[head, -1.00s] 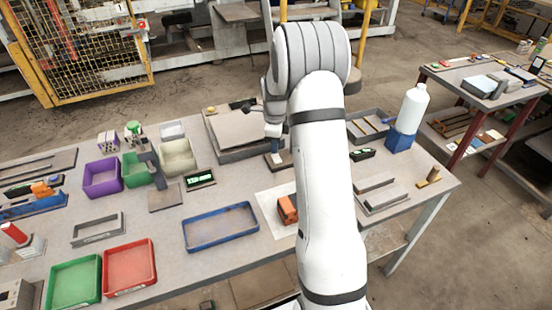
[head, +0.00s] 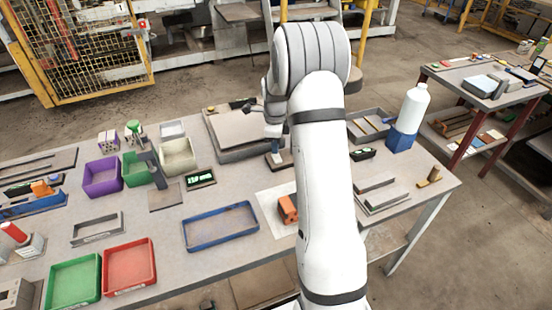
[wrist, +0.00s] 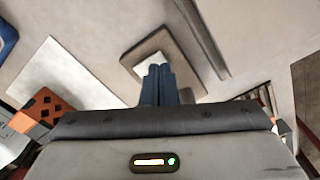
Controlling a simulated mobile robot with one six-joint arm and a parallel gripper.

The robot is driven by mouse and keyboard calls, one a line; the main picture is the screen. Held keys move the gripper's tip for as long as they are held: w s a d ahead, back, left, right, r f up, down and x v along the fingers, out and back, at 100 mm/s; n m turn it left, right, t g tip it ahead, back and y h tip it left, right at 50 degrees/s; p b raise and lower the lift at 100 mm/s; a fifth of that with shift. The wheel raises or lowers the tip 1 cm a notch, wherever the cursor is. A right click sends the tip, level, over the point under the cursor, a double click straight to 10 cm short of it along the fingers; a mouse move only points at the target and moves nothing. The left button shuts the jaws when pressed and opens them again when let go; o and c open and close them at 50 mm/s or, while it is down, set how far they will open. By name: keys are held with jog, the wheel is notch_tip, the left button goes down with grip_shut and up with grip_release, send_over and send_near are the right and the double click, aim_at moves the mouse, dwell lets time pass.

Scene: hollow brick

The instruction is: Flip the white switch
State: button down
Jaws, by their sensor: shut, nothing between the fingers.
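The white switch (wrist: 155,61) shows in the wrist view as a pale patch on a brown-edged plate (wrist: 178,43), just beyond my fingertips and partly hidden by them. My gripper (wrist: 158,70) has its two blue fingers pressed together with nothing between them. The fingertips overlap the switch in this view; I cannot tell whether they touch it. In the head view my gripper (head: 275,150) points down at the small brown switch plate (head: 270,161), left of my arm. My arm hides part of that area.
A large grey tray (head: 249,155) stands just behind the plate. An orange brick (head: 287,208) lies on a white sheet (head: 270,200) in front. A blue tray (head: 221,244) is front left. A white bottle (head: 413,105) in a blue holder stands at right.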

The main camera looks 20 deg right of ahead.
jog(key=shift+f+b, duration=0.5)
jog(key=shift+f, duration=0.3)
dwell(0.4)
jog(key=shift+r+p, duration=2.05)
jog(key=shift+r, duration=1.4)
